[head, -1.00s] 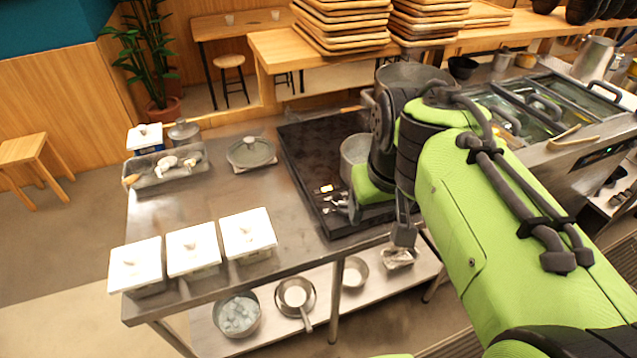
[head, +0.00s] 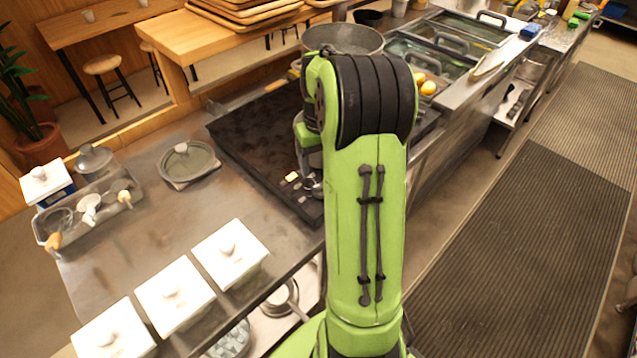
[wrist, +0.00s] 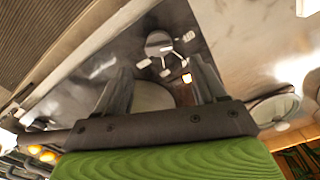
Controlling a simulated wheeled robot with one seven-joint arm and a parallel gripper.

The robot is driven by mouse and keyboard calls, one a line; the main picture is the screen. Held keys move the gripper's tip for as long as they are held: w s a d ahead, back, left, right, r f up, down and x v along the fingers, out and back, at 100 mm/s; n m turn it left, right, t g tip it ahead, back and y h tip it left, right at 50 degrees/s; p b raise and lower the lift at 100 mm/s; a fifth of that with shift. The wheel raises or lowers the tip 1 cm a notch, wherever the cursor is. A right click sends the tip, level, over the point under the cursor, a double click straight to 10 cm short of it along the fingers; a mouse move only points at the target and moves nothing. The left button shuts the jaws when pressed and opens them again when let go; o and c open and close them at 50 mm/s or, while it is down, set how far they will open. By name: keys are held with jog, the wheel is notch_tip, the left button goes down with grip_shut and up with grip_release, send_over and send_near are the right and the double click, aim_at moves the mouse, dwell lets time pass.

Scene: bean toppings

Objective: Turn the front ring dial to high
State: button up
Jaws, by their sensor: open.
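The black cooktop (head: 245,133) lies on the steel counter, partly hidden by my arm. Its front edge carries a small lit display (head: 291,177) and metal dials (head: 311,184), partly hidden by my arm. The wrist view shows the lit display (wrist: 186,78) and, beyond it, a round grey part with pale spokes and small knobs (wrist: 159,44). I cannot tell which is the front ring dial, or its setting. My gripper (wrist: 163,78) is open with nothing between its fingers, which point toward these controls. In the head view my arm hides the gripper.
A pale round pot-like shape (wrist: 152,97) shows between the fingers. A large metal pot (head: 343,39) stands behind my arm. A lidded pan (head: 188,162), white lidded boxes (head: 230,252) and a utensil tray (head: 92,210) stand on the left counter. The striped floor mat (head: 530,240) is clear.

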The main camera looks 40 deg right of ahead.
aim_at(321, 185)
notch_tip(321, 185, down, 6)
jog(key=shift+f+b, duration=0.25)
jog(key=shift+b, duration=0.3)
jog(key=shift+s, duration=0.1)
jog(key=c, duration=1.1)
jog(key=shift+o, duration=0.2)
